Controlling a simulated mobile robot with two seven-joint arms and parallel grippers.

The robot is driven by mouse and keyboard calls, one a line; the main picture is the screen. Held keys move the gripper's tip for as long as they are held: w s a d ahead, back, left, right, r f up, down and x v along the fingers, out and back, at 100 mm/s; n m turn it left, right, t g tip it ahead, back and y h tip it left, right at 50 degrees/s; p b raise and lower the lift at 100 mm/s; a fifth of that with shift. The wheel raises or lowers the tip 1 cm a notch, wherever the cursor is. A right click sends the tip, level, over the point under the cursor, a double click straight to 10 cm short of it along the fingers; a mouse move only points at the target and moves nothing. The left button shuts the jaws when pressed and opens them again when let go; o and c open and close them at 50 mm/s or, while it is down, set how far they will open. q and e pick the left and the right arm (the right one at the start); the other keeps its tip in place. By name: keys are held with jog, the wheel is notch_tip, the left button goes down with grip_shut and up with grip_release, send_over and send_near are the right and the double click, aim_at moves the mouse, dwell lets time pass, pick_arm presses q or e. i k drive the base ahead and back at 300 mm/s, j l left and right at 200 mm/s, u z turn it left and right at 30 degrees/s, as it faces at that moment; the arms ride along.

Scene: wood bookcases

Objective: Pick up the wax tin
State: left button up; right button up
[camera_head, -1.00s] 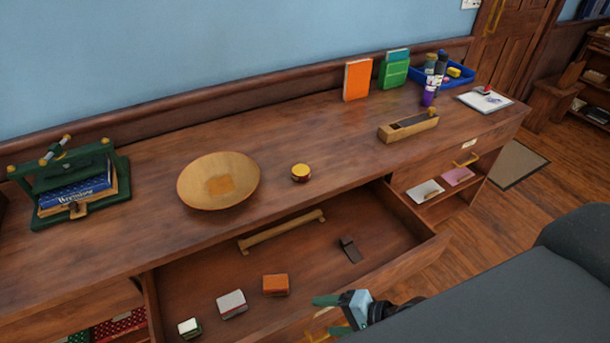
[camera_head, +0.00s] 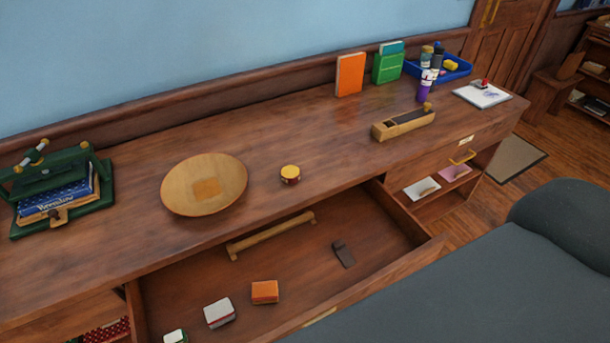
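A small round tin with a yellow top and a dark red side (camera_head: 290,174), which looks like the wax tin, stands upright on the wooden counter (camera_head: 130,242). It is to the right of a shallow wooden bowl (camera_head: 177,188) and apart from it. It sits behind the open drawer, close to the counter's front edge. Nothing touches or covers it. Neither of my grippers is in view. A large dark grey arm part of mine fills the lower right.
The open drawer (camera_head: 390,268) holds small boxes, including an orange one (camera_head: 264,291), a wooden bar (camera_head: 270,236) and a dark block (camera_head: 343,253). Counter around the tin is clear.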

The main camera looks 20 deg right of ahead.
aim_at(290, 174)
jog(key=k+l+z, duration=0.1)
jog(key=l, duration=0.2)
jog(key=k+l+z, duration=0.1)
jog(key=l, duration=0.2)
jog(key=k+l+z, duration=0.1)
jog(key=l, duration=0.25)
jog(key=k+l+z, duration=0.1)
jog(key=k+l, duration=0.1)
jog(key=l, duration=0.1)
